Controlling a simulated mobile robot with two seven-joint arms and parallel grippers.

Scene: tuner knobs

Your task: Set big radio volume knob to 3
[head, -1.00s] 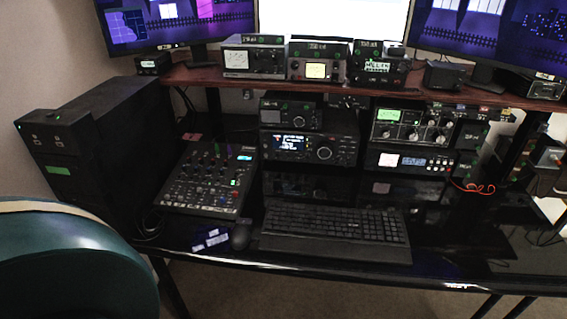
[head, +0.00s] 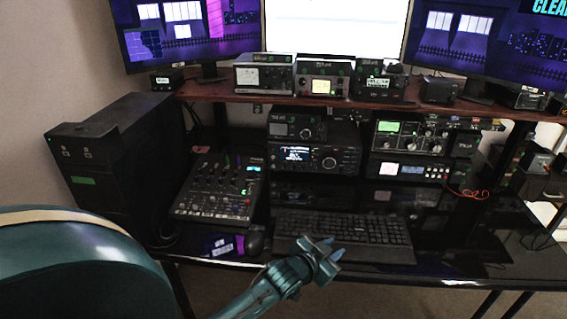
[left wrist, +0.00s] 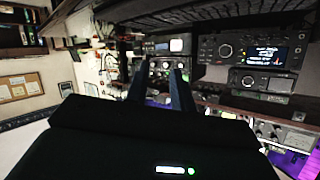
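The big radio (head: 291,155) sits on the desk under the shelf, with a lit display and a large round knob (head: 328,162) on its right side. Smaller knobs are too small to tell apart, and I cannot read any volume setting. In the left wrist view the big radio (left wrist: 268,53) appears upside down at upper right, its large knob (left wrist: 225,51) at its left. My left gripper (head: 322,257) is in front of the keyboard, well short of the radio. In the left wrist view its two fingers (left wrist: 160,78) are apart with nothing between them. My right gripper is not in view.
A small radio (head: 296,129) sits on top of the big radio. A mixer (head: 217,190) stands to the left, more radios (head: 411,137) to the right. A keyboard (head: 345,236) lies in front. The shelf (head: 225,92) with devices and monitors is above.

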